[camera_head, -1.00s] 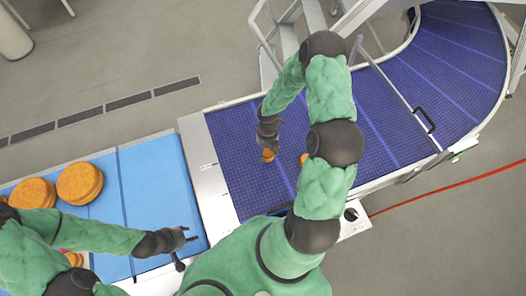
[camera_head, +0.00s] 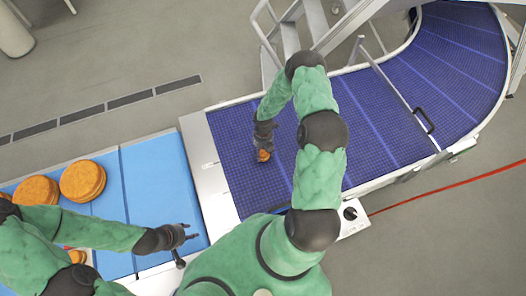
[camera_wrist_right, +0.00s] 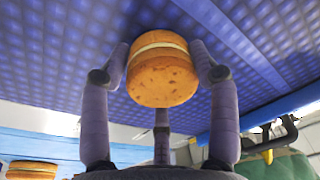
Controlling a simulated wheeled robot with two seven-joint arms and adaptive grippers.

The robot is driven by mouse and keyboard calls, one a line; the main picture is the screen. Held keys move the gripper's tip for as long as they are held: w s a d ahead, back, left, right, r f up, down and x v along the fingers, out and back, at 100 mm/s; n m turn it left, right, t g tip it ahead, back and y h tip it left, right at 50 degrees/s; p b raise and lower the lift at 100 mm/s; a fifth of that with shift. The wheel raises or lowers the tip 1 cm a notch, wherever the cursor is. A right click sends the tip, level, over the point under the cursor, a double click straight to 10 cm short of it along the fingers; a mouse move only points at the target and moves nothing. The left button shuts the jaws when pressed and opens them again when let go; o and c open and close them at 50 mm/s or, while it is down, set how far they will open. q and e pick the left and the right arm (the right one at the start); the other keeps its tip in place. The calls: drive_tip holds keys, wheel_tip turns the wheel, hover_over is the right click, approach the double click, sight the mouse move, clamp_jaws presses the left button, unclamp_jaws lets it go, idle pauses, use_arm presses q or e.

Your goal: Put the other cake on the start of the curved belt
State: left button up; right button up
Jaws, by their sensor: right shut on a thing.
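A small round orange-brown cake (camera_head: 264,156) with a pale filling is in my right gripper (camera_head: 264,147), over the near left end of the dark blue curved belt (camera_head: 235,130). In the right wrist view the cake (camera_wrist_right: 162,78) sits between the fingers of the right gripper (camera_wrist_right: 165,75), with the belt behind it. I cannot tell whether the cake touches the belt. My left gripper (camera_head: 188,240) is open and empty above the light blue flat belt (camera_head: 155,175).
Large orange-brown rounds (camera_head: 83,181) (camera_head: 37,191) lie at the left on the light blue belt. A smaller orange piece (camera_head: 77,256) shows partly behind my left arm. A metal bar with a black handle (camera_head: 425,120) crosses the curved belt. Metal steps (camera_head: 285,45) stand behind.

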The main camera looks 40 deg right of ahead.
drive_tip(key=o, duration=0.8)
drive_tip(key=shift+f, duration=0.1)
wheel_tip(320, 180, up, 12)
drive_tip(key=w+d+b, duration=0.1)
drive_tip(key=s+a+f+m+y, duration=0.1)
drive_tip(key=s+a+f+m, duration=0.1)
drive_tip(key=a+m, duration=0.5)
drive_tip(key=s+a+f+m+y, duration=0.1)
drive_tip(key=a+f+m+y, duration=0.1)
drive_tip(key=a+m, duration=0.45)
drive_tip(key=shift+s+a+f+m+t, duration=0.25)
drive_tip(key=shift+s+a+m, duration=1.6)
drive_tip(key=shift+m, duration=0.95)
drive_tip(key=shift+s+a+f+m+t, duration=0.25)
drive_tip(key=shift+s+a+m, duration=1.6)
drive_tip(key=shift+m, duration=1)
drive_tip(key=shift+s+a+f+m+t, duration=0.15)
drive_tip(key=shift+s+a+m+t, duration=0.15)
drive_tip(key=shift+s+a+m, duration=1.7)
